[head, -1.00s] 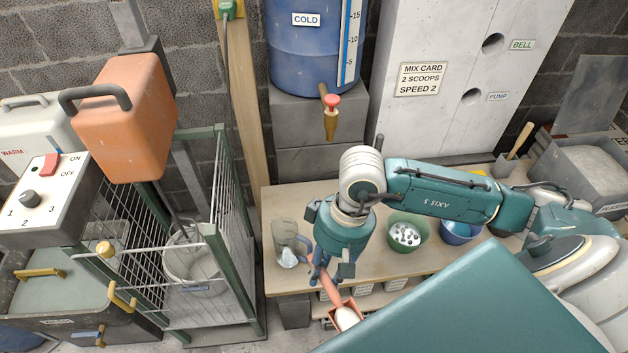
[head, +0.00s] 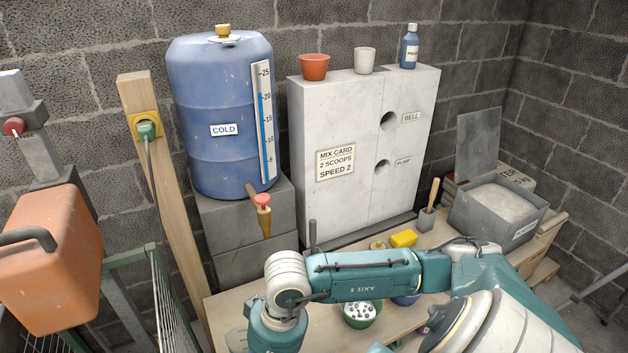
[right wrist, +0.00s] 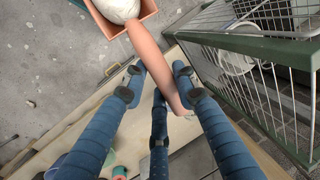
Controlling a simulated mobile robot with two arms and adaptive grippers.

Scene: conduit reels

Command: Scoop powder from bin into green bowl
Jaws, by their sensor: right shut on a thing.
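My right gripper (right wrist: 158,84) is shut on the pinkish-orange handle of a scoop (right wrist: 150,52) in the right wrist view. The scoop's square pan is at the top edge of that view, partly cut off, with a mound of white powder (right wrist: 118,8) in it. In the head view the right gripper and scoop are below the picture. The grey bin (head: 478,213) of pale powder stands at the bench's right. My left gripper is not in view.
A blue bowl (head: 406,300) shows partly behind my arm. A wire cage (right wrist: 240,45) stands to the scoop's right. The blue drum's tap (head: 263,206) juts over the bench.

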